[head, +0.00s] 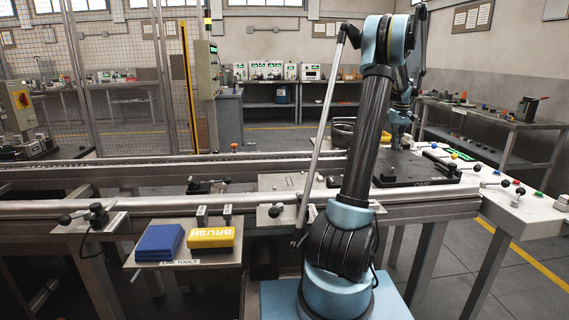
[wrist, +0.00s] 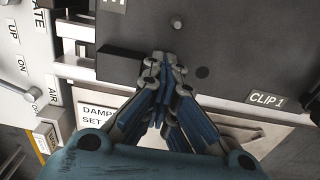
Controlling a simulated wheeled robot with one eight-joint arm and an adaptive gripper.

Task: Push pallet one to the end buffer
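Pallet one (head: 408,173) is a black plate marked "ONE" on the conveyor, right of my arm in the head view. In the wrist view a dark plate (wrist: 230,55) with a "CLIP 1" label fills the upper right; it appears to be the same pallet. My gripper (wrist: 163,62) has its fingertips together over the lower left part of this plate, next to a black block (wrist: 120,63). Nothing shows between the fingers. Whether they touch the plate or block I cannot tell. In the head view my arm hides the fingertips. No end buffer label is readable.
Conveyor rails (head: 150,205) run left to right. A white panel (head: 520,198) with coloured knobs stands at the right. A blue pad (head: 158,242) and a yellow brush (head: 211,237) lie on a front tool shelf. Wire mesh fencing (head: 125,60) stands at the back left.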

